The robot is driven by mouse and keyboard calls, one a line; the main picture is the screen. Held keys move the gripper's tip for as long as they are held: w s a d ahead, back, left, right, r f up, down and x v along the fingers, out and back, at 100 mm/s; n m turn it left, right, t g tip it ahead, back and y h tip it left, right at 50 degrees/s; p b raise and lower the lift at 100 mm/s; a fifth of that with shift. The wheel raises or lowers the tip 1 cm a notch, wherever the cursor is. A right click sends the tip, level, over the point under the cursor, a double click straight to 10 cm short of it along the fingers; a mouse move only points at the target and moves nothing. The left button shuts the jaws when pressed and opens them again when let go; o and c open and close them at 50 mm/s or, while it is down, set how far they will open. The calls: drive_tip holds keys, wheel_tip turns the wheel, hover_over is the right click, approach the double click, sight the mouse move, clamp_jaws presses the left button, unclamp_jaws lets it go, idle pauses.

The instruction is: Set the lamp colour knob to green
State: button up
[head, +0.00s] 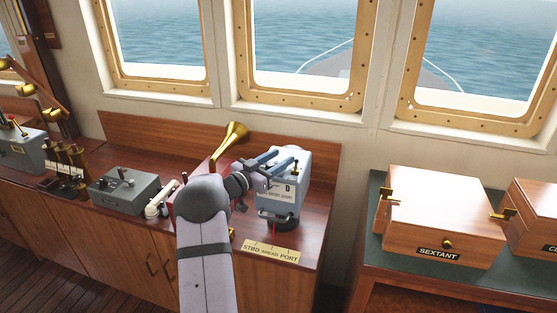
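The lamp colour knob cannot be made out for certain. A pale blue-grey box (281,207) with a lettered white plate on its front stands at the right end of the wooden console. It has a dark round base. My gripper (285,158) reaches from the left over the upper part of this box. Its two blue fingers are apart, with a gap between them, and I see nothing held. Whether a fingertip touches the box is unclear. My gripper and wrist hide the box's upper left.
A brass horn (235,135) stands behind my wrist. A grey box with small levers (124,190) and brass levers (68,165) are further left. A plate reading STBD AHEAD PORT (271,252) is on the front edge. A wooden SEXTANT box (441,215) stands on the right table.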

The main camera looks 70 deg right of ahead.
sight(267, 166)
drive_tip(key=shift+a, duration=0.1)
drive_tip(key=shift+b+v, duration=1.3)
drive_tip(key=shift+v, duration=2.3)
drive_tip(key=shift+p+x, duration=1.85)
drive_tip(key=shift+p, duration=2.6)
clamp_jaws()
